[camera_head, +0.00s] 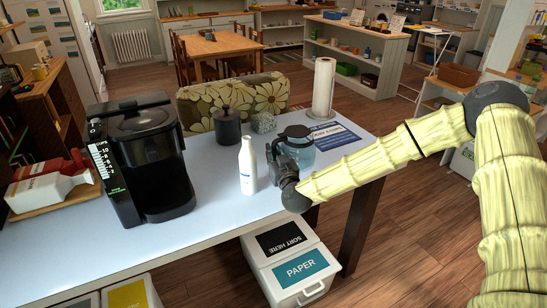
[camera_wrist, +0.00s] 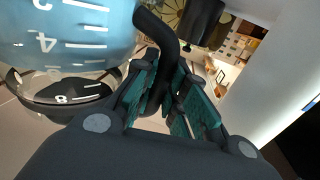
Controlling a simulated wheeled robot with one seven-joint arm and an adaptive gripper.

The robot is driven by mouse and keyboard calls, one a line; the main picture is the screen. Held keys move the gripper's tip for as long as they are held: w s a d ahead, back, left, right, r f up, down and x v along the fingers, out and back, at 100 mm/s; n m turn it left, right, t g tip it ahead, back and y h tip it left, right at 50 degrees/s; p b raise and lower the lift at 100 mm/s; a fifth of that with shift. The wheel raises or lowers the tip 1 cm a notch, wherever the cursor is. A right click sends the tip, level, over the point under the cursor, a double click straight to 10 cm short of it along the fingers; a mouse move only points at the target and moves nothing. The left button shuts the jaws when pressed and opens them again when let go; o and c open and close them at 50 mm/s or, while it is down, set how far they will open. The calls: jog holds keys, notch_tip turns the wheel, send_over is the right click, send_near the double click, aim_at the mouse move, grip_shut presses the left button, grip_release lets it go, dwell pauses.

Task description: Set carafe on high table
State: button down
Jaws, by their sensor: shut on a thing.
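The glass carafe (camera_head: 301,137) has a dark lid and a bluish body, and it is at the right part of the long white-topped table (camera_head: 215,210). In the wrist view the carafe (camera_wrist: 75,40) fills the upper left, with white markings and a black base. Its black handle (camera_wrist: 160,50) passes between the fingers of my gripper (camera_wrist: 172,100). My gripper (camera_head: 279,160) is shut on this handle, at the carafe's near left side in the head view. I cannot tell whether the carafe's base touches the tabletop. The gripper partly hides the carafe in the head view.
A white bottle (camera_head: 247,166) stands close left of my gripper. A black canister (camera_head: 227,125), a paper towel roll (camera_head: 323,88) and a printed sheet (camera_head: 333,135) are nearby. A black coffee maker (camera_head: 140,158) stands left. The tabletop's front middle is clear. Bins (camera_head: 290,265) stand below.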

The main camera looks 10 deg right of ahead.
jog(key=w, duration=0.3)
jog(key=shift+w+d+p, duration=0.1)
jog(key=shift+d+p, duration=0.15)
jog(key=shift+p, duration=0.05)
jog(key=shift+f+p, duration=0.8)
jog(key=shift+f, duration=0.95)
jog(key=shift+s+f+b, duration=0.2)
jog(key=shift+f+b, duration=0.3)
jog(key=shift+f, duration=0.15)
